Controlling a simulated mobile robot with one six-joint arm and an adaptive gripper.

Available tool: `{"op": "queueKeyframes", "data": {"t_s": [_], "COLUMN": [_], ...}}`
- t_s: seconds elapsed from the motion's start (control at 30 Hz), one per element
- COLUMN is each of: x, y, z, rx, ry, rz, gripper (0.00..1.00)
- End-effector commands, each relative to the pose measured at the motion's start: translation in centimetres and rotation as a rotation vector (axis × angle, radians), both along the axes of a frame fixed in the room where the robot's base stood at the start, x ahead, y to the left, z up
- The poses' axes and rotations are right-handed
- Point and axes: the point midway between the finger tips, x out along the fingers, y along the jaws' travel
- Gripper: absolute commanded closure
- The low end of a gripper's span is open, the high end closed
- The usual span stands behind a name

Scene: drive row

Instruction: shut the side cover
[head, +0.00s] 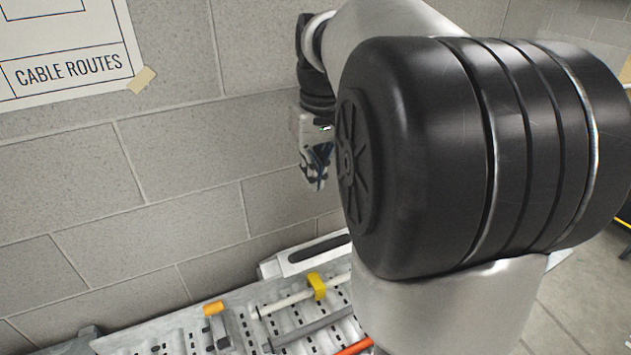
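My gripper (315,172) hangs fingers-down in front of the block wall in the head view. It is small and seen partly edge-on, beside the large black joint of my arm. I cannot tell whether its fingers are open or shut. Nothing clear shows between them. I cannot make out the side cover in this view; my arm hides much of the middle and right.
A grey slotted metal surface (185,335) lies below, with a yellow clip (317,287), an orange-topped piece (214,309) and an orange rod (354,348). A white bar with a dark inset (308,252) lies behind. A "CABLE ROUTES" poster (70,67) hangs on the wall.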

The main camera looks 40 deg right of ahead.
Motion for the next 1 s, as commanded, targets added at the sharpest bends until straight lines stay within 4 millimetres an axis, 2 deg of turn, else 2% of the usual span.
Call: {"op": "queueKeyframes", "data": {"t_s": [0.8,1.0], "x": [0.1,0.0], "y": [0.0,0.0], "z": [7.9,8.0], "rx": [-0.001,0.0], "ry": [-0.001,-0.001], "rz": [0.0,0.0], "gripper": [1.0,1.0]}}
